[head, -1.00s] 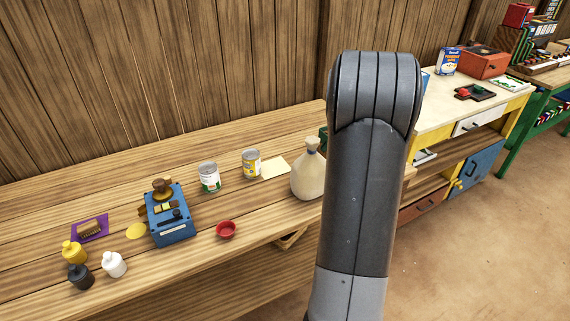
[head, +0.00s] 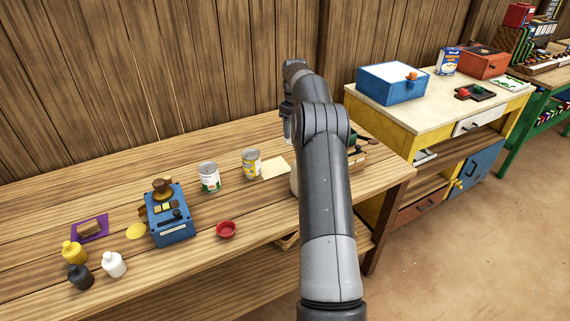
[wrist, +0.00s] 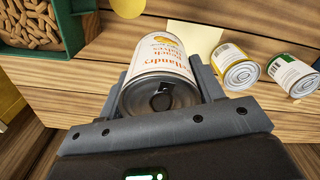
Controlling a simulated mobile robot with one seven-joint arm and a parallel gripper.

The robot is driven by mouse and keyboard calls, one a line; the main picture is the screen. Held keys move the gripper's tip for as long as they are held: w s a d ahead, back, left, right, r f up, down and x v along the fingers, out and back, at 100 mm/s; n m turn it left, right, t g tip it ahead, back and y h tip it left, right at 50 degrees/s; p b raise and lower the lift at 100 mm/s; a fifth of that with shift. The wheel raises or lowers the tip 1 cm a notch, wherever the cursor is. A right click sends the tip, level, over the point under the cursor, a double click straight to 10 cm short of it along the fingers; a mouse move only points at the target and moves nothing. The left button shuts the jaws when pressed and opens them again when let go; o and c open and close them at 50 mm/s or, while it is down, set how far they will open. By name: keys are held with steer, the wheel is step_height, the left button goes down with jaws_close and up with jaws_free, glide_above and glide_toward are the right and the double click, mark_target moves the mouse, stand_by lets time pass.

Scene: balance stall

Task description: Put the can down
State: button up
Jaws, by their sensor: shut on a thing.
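In the wrist view, my gripper (wrist: 163,82) is shut on a can (wrist: 160,62) with a white label, orange lettering and a peach picture. The can is between the two grey fingers, its metal end facing the camera. Bare planks of the wooden bench (wrist: 75,85) show around it. I cannot tell whether the can touches the bench. In the head view, my arm reaches over the right part of the bench (head: 60,200) and hides most of the gripper.
A yellow-label can (head: 251,163) and green-label can (head: 209,178) stand left of a cream card (head: 275,168). A green bin of peanuts (wrist: 75,25) is near the held can. A blue box (head: 393,84) sits on the neighbouring counter. Red bowl (head: 226,229) lies in front.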

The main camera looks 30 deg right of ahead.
steer(key=w, duration=0.1)
steer(key=w+a+f, duration=0.1)
steer(key=w, duration=0.1)
steer(key=shift+a+f+n, duration=0.3)
steer(key=shift+a+n, duration=0.05)
steer(key=shift+n, duration=0.05)
step_height(320, 180, down, 10)
steer(key=shift+w+f, duration=0.1)
steer(key=shift+f, duration=0.1)
steer(key=o, duration=1.2)
